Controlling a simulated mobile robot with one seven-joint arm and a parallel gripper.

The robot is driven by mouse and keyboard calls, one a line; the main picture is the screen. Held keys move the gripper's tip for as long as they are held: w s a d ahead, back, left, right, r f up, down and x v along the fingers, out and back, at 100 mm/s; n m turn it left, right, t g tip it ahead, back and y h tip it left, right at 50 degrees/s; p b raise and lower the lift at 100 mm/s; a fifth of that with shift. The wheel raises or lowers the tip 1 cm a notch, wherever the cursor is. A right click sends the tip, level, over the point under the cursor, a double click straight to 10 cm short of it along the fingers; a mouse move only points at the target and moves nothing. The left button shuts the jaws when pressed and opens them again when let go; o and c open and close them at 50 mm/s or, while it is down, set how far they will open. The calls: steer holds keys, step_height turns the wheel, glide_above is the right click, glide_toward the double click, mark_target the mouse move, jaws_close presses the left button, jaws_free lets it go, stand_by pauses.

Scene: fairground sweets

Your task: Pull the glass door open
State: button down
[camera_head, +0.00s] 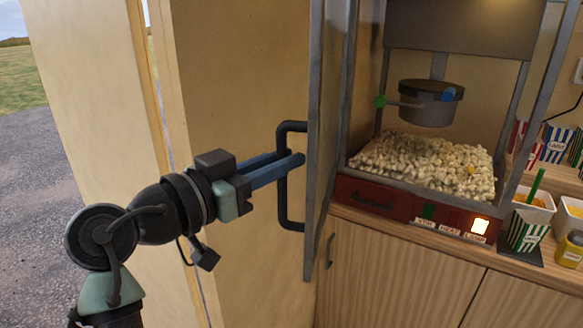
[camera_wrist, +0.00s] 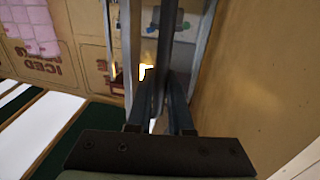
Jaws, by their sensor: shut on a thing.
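The glass door (camera_head: 317,150) of the popcorn machine stands swung open, seen nearly edge-on at the left of the cabinet in the head view. Its black bar handle (camera_head: 284,209) is on the door's left face. My gripper (camera_head: 296,161) reaches in from the left, with its blue fingers shut on the handle's upright bar. In the wrist view the dark handle bar (camera_wrist: 163,60) runs down between the two fingers of my gripper (camera_wrist: 161,95). The exact contact at the fingertips is partly hidden.
The popcorn machine (camera_head: 374,194) holds heaped popcorn (camera_head: 425,163) under a hanging kettle (camera_head: 431,103). It stands on a wooden counter (camera_head: 400,262). Striped cartons and tubs, including a green-striped carton (camera_head: 527,231), stand at the right. A cream wall (camera_head: 225,75) is close behind my arm.

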steer(key=shift+r, duration=0.2)
steer(key=c, duration=1.1)
jaws_free()
steer(key=shift+d, duration=0.1)
steer(key=shift+c, duration=0.2)
steer(key=o, duration=0.3)
steer(key=shift+w+f, duration=0.15)
steer(key=shift+w, duration=0.05)
steer(key=shift+s, duration=0.15)
steer(key=b+v, duration=0.2)
steer(key=v, duration=1.1)
